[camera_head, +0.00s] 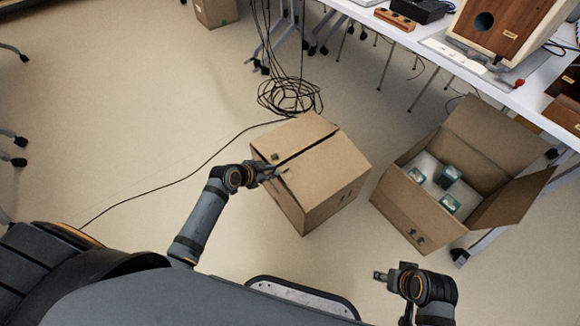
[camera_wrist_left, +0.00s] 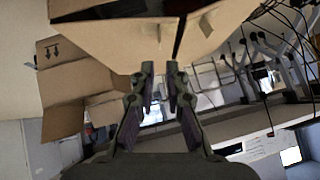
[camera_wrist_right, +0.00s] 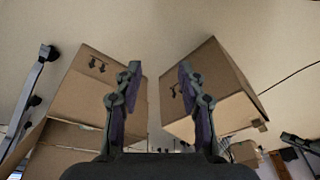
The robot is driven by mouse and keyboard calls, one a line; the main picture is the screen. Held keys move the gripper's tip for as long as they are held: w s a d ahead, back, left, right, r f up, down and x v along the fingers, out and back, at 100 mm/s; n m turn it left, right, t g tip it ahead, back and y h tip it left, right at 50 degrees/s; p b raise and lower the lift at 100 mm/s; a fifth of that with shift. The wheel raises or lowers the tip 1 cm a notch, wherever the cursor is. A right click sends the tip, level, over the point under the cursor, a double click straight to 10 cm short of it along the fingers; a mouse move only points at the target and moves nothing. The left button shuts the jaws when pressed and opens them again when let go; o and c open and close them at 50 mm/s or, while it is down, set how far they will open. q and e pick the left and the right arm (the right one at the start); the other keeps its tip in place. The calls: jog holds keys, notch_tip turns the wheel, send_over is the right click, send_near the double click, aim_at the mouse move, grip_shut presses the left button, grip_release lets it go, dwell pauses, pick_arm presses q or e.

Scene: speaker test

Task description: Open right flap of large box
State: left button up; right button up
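The large cardboard box (camera_head: 335,190) stands on the floor in the middle of the head view. Its two top flaps lie nearly flat, with a narrow dark gap between them. The right flap (camera_head: 325,165) is the nearer one. My left gripper (camera_head: 273,172) is at the box's left edge, by the end of the gap. In the left wrist view its fingers (camera_wrist_left: 160,68) are partly apart with nothing visible between them; contact with the box (camera_wrist_left: 110,38) is unclear. My right gripper (camera_head: 379,275) is open and empty, apart from both boxes; its fingers show in the right wrist view (camera_wrist_right: 159,68).
An open cardboard box (camera_head: 407,207) with white and teal packages (camera_head: 448,203) stands to the right. A white table (camera_head: 440,50) fills the upper right. Coiled black cables (camera_head: 290,97) lie behind the large box.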

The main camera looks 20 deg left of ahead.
aim_at(285, 170)
pick_arm(q)
jog(key=b+x, duration=0.3)
jog(key=x, duration=0.5)
jog(key=shift+f+b, duration=0.15)
jog(key=shift+b, duration=0.2)
jog(key=shift+w+d+f, duration=0.15)
jog(key=shift+w+f, duration=0.2)
jog(key=shift+f, duration=0.05)
jog(key=shift+w+d+f+b, duration=0.15)
jog(key=shift+w+f+b, duration=0.15)
jog(key=shift+w+b, duration=0.1)
pick_arm(e)
jog(key=w+f+t, duration=0.1)
jog(key=w+a+f+t, duration=0.1)
jog(key=w+f+t, duration=0.1)
jog(key=shift+a+f+t+y, duration=0.2)
jog(key=shift+t+y, duration=0.1)
pick_arm(q)
grip_shut()
